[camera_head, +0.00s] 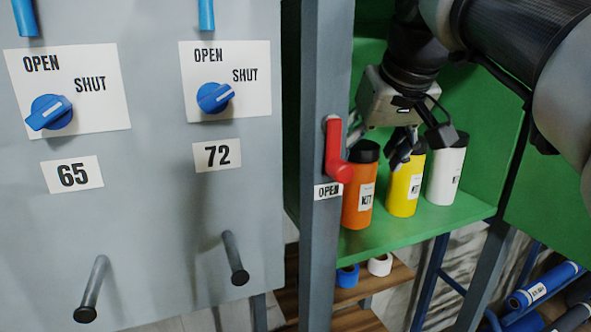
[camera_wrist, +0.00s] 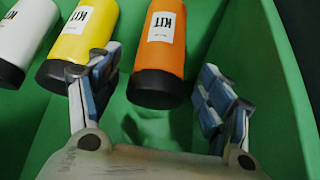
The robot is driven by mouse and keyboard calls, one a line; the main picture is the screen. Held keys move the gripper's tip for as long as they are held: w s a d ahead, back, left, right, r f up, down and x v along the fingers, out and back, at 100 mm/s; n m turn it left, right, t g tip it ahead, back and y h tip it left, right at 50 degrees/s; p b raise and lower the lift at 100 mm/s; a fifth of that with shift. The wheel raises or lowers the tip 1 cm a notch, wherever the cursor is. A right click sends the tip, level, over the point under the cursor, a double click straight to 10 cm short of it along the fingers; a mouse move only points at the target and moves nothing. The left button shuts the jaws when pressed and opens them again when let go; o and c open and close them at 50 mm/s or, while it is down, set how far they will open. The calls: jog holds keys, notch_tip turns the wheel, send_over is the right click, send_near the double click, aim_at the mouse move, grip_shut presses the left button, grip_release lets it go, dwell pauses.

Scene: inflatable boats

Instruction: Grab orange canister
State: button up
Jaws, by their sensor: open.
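The orange canister (camera_head: 360,190) stands upright on a green shelf, with a black lid and a white KIT label. It is the leftmost of three canisters in the head view. In the wrist view the orange canister (camera_wrist: 166,55) lies ahead of and between the fingers. My gripper (camera_head: 402,145) reaches in over the shelf near the yellow canister's top in the head view. In the wrist view my gripper (camera_wrist: 160,90) is open and empty. Its left finger overlaps the yellow canister's lid in that picture; I cannot tell whether they touch.
The yellow canister (camera_head: 404,188) and white canister (camera_head: 446,172) stand close by on the green shelf (camera_head: 415,228). A grey post with a red handle (camera_head: 336,152) stands just left of the orange canister. The green side wall (camera_wrist: 262,80) is near my right finger.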

aim_at(358, 174)
jog(key=shift+w+f, duration=0.3)
jog(key=shift+f, duration=0.25)
jog(key=shift+s+d+f, duration=0.1)
jog(key=shift+f, duration=0.15)
jog(key=x, duration=0.4)
jog(key=shift+w+f, duration=0.1)
jog(key=shift+w, duration=0.15)
jog(key=shift+s, duration=0.35)
jog(key=shift+w, duration=0.2)
jog(key=c, duration=0.4)
jog(key=shift+s, duration=0.1)
jog(key=c, duration=0.8)
jog(key=shift+c, duration=0.4)
jog(key=shift+r+p, duration=0.35)
